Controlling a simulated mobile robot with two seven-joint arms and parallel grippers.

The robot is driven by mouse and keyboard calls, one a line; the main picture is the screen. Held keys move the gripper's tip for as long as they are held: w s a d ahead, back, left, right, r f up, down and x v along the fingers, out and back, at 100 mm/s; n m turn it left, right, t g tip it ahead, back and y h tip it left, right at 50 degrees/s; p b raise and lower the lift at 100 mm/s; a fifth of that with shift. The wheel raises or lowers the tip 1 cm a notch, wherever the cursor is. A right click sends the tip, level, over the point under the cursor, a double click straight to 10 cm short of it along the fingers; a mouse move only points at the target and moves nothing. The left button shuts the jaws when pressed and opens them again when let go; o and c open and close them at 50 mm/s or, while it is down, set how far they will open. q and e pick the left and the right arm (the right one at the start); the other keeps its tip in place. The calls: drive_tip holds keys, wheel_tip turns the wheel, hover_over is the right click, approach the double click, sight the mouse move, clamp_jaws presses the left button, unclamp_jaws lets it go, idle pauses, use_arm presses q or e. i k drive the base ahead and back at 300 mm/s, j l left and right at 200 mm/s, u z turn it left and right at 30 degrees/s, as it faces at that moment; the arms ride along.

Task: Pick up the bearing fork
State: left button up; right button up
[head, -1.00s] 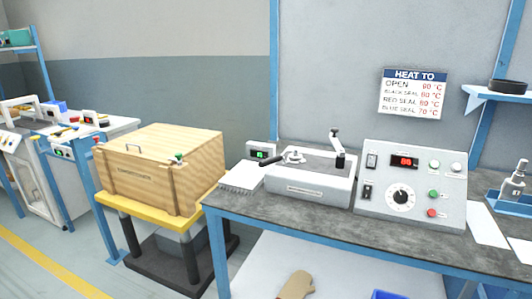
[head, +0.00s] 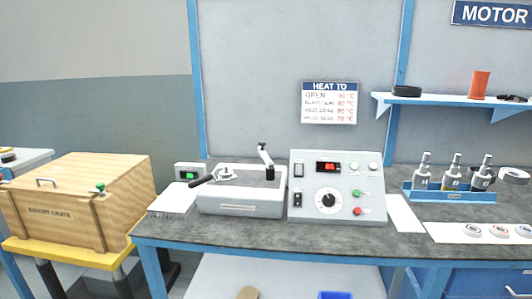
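A tool with a dark handle (head: 201,181) lies across the left end of the white bench unit (head: 240,208). A small metal ring-like part (head: 226,173) is at the inner end of the handle. This may be the bearing fork, but it is too small to tell. A metal arm with a dark foot (head: 266,159) stands upright at the unit's right end. Neither of my grippers shows in the head view.
A control box (head: 337,188) with a dial and red display stands right of the unit. A blue rack (head: 448,196) holds several bottles. Flat rings lie on a white sheet (head: 440,232). A wooden crate (head: 75,203) stands at left. Bare bench top (head: 300,239) runs along the front.

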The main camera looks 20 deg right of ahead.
sight(196, 183)
drive_tip(key=z, duration=1.8)
drive_tip(key=u, duration=1.65)
drive_tip(key=i+l, duration=0.55)
drive_tip(key=l, duration=0.15)
drive_tip(key=i+l+u, duration=0.15)
drive_tip(key=u, duration=0.2)
drive_tip(key=i+l+u, duration=0.1)
drive_tip(key=l+u, duration=0.25)
drive_tip(key=i+l+u, duration=0.1)
drive_tip(key=u, duration=0.25)
